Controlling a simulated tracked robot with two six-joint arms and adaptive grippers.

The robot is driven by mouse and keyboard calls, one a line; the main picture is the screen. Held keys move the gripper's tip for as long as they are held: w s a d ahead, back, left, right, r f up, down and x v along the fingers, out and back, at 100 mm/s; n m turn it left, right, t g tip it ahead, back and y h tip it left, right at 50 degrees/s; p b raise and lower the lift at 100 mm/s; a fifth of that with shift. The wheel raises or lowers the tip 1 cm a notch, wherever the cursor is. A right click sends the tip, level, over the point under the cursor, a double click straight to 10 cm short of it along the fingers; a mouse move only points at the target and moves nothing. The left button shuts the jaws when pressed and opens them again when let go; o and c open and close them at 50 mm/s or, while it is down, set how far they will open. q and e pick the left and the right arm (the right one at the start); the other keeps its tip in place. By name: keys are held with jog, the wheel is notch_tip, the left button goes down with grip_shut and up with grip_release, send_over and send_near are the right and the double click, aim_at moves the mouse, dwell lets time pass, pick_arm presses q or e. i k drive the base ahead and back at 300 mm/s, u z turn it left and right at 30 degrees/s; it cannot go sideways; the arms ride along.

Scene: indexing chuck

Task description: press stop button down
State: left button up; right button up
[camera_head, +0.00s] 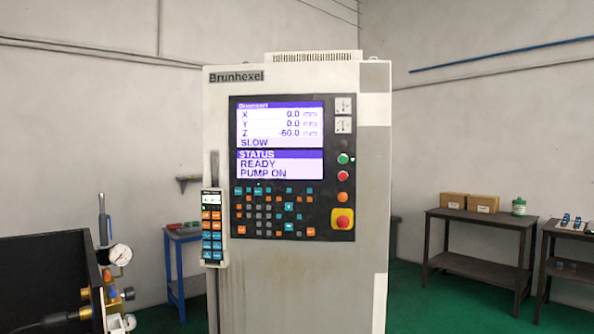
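A grey control cabinet (225,130) marked "Brunhexel" stands upright in the middle of the view. Its black panel holds a screen (280,142) reading "READY" and "PUMP ON". A large red mushroom button on a yellow square plate (343,219) sits at the panel's lower right. Above it, in a column, are an orange button (343,197), a small red button (343,175) and a green button (343,159). No label naming a stop button is legible. Neither of my grippers is in view, and nothing covers the panel.
A handheld pendant (212,228) hangs on the cabinet's left side. A pressure gauge (120,254) with fittings stands beside a black box at lower left. Dark tables (480,218) with boxes stand at right, and a blue table (180,236) behind left. Green floor (408,300) shows right of the cabinet.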

aim_at(343, 222)
jog(key=u, duration=0.4)
jog(key=i, duration=0.95)
jog(key=u, duration=0.15)
